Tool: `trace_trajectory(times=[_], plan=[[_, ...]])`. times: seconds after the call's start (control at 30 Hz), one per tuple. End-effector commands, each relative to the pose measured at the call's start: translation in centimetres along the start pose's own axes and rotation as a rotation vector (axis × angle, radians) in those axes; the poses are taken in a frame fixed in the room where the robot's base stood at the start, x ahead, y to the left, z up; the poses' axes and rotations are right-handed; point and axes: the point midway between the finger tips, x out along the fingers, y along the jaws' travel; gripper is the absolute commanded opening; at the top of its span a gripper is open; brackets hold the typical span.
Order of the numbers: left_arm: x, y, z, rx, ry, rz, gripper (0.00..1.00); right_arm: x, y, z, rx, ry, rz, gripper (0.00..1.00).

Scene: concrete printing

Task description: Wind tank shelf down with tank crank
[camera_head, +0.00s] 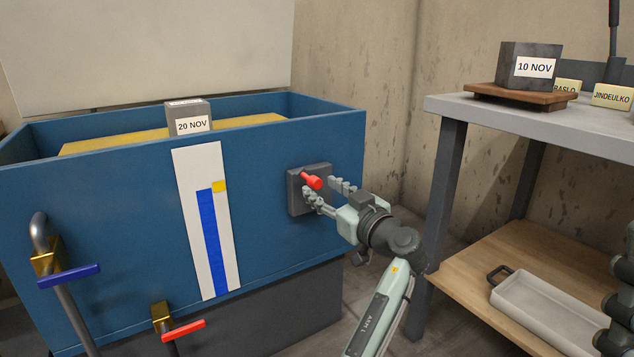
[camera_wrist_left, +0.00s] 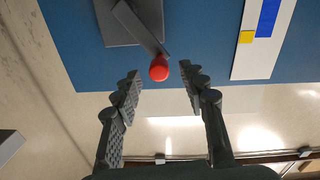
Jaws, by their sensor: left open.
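The blue tank (camera_head: 110,190) stands at the left. Its yellow shelf (camera_head: 110,143) shows just below the rim and bears a grey block (camera_head: 188,113) labelled 20 NOV. The tank crank (camera_head: 295,193) is a dark square plate with an arm and a red knob (camera_head: 313,182), on the tank front's right part. In the left wrist view the crank arm (camera_wrist_left: 140,27) runs down to the red knob (camera_wrist_left: 159,69). My left gripper (camera_head: 320,187) is open, its fingertips on either side of the knob; I cannot tell whether they touch it.
A white gauge strip (camera_head: 187,165) with a blue bar and yellow mark is on the tank front. A blue-handled valve (camera_head: 70,277) and a red-handled valve (camera_head: 184,331) project below left. A grey table (camera_head: 460,107) with a lower wooden shelf (camera_head: 465,287) and a tray stands right.

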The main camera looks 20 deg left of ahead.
Motion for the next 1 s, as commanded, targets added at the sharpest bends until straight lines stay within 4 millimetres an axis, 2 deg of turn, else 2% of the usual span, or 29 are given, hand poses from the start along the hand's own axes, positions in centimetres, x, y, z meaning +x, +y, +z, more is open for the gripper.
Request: trace_trajectory(times=[0.1,0.23,0.37,0.6,0.93,1.0], plan=[[1.9,-0.1,0.0,0.0,0.002,-0.002,0.42,-0.1,0.0,-0.1,-0.001,0.01,0.0,0.4],[3.3,0.0,0.0,0.0,0.0,0.001,0.42,-0.1,0.0,-0.3,-0.001,0.019,0.0,0.4],[4.0,0.0,0.0,0.0,0.0,-0.001,0.42,-0.1,0.0,-0.4,-0.001,0.022,0.0,0.4],[4.0,0.0,0.0,-0.001,0.0,0.0,0.42,-0.1,0.0,-0.4,-0.001,0.023,0.0,0.4],[4.0,0.0,0.0,-0.001,-0.001,0.0,0.02,-0.1,0.0,-0.4,-0.001,0.023,0.0,0.4],[4.0,0.0,0.0,-0.001,-0.001,0.0,0.0,-0.1,0.0,-0.4,-0.001,0.023,0.0,0.4]])
